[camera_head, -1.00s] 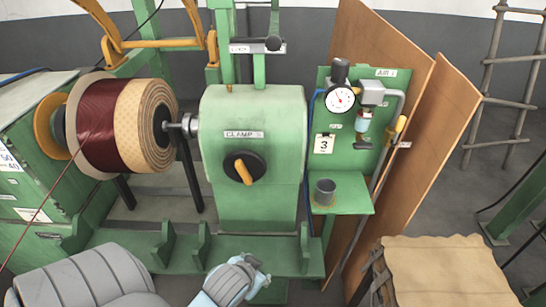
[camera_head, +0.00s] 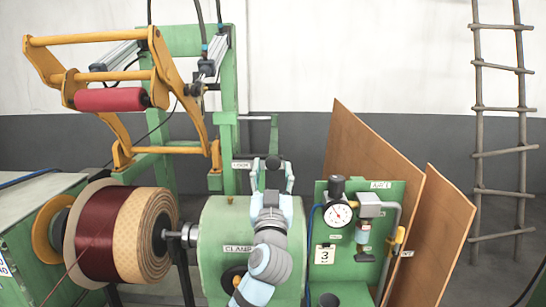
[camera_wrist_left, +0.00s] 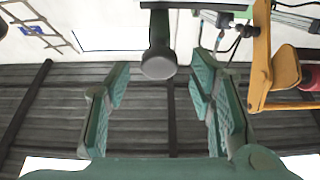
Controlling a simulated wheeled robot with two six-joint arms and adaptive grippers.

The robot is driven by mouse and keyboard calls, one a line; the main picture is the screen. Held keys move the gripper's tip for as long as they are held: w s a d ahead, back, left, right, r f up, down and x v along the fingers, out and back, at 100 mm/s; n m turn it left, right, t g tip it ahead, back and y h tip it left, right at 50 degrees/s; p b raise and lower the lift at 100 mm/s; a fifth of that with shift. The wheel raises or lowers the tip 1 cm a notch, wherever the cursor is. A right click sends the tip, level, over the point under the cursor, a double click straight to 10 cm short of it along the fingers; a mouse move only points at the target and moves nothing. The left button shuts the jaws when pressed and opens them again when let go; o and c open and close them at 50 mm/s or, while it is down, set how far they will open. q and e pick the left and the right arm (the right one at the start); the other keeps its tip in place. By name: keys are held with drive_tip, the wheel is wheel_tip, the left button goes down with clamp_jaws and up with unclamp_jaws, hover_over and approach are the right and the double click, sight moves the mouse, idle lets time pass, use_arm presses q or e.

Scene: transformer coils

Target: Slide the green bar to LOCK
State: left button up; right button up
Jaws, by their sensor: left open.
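The green bar (camera_head: 274,136) stands behind the clamp housing, with a dark round knob (camera_head: 272,163) at its lower end. A small white label (camera_head: 241,164) sits left of the knob; its lettering is too small to read surely. My left gripper (camera_head: 273,170) is above the housing, fingers spread around the knob's position. In the left wrist view, the knob (camera_wrist_left: 158,64) shows between the two open, ribbed green fingers of this gripper (camera_wrist_left: 160,80). I cannot tell whether any finger touches it. My right gripper is out of view.
The green clamp housing (camera_head: 218,228) stands below, its dial partly hidden by my arm. The copper coil (camera_head: 112,235) is at left, under a yellow frame (camera_head: 140,90). A gauge panel (camera_head: 325,200) and brown boards (camera_head: 375,180) stand close on the right.

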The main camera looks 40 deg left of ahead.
sight(273, 165)
use_arm(q)
drive_tip(key=x, duration=0.3)
drive_tip(key=shift+w+r, duration=0.2)
drive_tip(key=shift+a+f, duration=0.1)
clamp_jaws()
